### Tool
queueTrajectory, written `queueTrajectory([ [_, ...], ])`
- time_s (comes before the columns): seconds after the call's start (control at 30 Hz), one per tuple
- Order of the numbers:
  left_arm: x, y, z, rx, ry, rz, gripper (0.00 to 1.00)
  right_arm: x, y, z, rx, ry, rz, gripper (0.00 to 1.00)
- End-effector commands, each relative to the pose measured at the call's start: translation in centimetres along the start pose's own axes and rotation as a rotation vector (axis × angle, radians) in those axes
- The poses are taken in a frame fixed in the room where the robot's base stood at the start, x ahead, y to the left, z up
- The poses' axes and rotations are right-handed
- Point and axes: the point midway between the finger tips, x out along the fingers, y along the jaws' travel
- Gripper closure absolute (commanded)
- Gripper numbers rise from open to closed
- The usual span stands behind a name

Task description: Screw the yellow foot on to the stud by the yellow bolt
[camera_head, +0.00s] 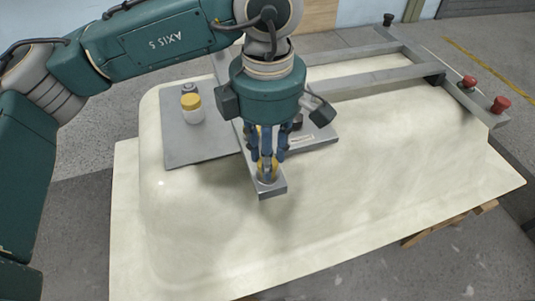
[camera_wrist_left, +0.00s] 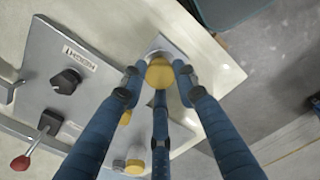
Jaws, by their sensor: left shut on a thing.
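My left gripper (camera_head: 267,160) comes down from above with its blue fingers closed around the yellow foot (camera_head: 267,170), at the front end of a grey metal bar (camera_head: 272,189). In the left wrist view, the yellow foot (camera_wrist_left: 160,73) shows between the fingertips of the left gripper (camera_wrist_left: 160,78). The stud is hidden under the foot and fingers, so I cannot tell how far the foot is on it. A small yellow part, perhaps the yellow bolt (camera_wrist_left: 125,117), shows farther back beside a finger. My right gripper is not in view.
A white jar with a yellow lid (camera_head: 193,109) stands on the grey plate (camera_head: 185,145) at the left. Black knobs (camera_wrist_left: 66,81) sit on the labelled plate. A metal frame with red knobs (camera_head: 501,104) lies at the back right. The pale shell (camera_head: 390,190) is clear in front.

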Motion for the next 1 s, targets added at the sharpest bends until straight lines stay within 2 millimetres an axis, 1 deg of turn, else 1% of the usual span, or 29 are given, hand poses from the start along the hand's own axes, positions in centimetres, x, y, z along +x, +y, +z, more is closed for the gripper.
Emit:
queueTrajectory([
  [0.03, 0.4, -0.2, -0.1, 0.021, 0.007, -0.009, 1.0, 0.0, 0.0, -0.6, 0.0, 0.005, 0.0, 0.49],
  [0.1, 0.4, -0.2, -0.1, 0.047, 0.007, -0.009, 1.0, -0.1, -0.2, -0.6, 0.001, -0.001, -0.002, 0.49],
  [0.3, 0.4, -0.2, -0.1, 0.124, 0.005, -0.009, 1.0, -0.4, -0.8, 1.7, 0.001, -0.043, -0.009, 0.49],
  [0.4, 0.4, -0.2, -0.1, 0.165, 0.005, -0.009, 1.0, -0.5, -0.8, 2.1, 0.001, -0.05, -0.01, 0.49],
  [0.47, 0.4, -0.2, -0.1, 0.19, 0.005, -0.009, 1.0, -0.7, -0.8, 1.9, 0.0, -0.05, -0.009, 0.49],
  [0.77, 0.4, -0.2, -0.1, 0.321, 0.004, -0.009, 1.0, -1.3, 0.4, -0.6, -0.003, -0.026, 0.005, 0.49],
  [1.0, 0.3, -0.2, 0.0, 0.435, 0.003, -0.008, 1.0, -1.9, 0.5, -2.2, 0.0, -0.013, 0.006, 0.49],
])
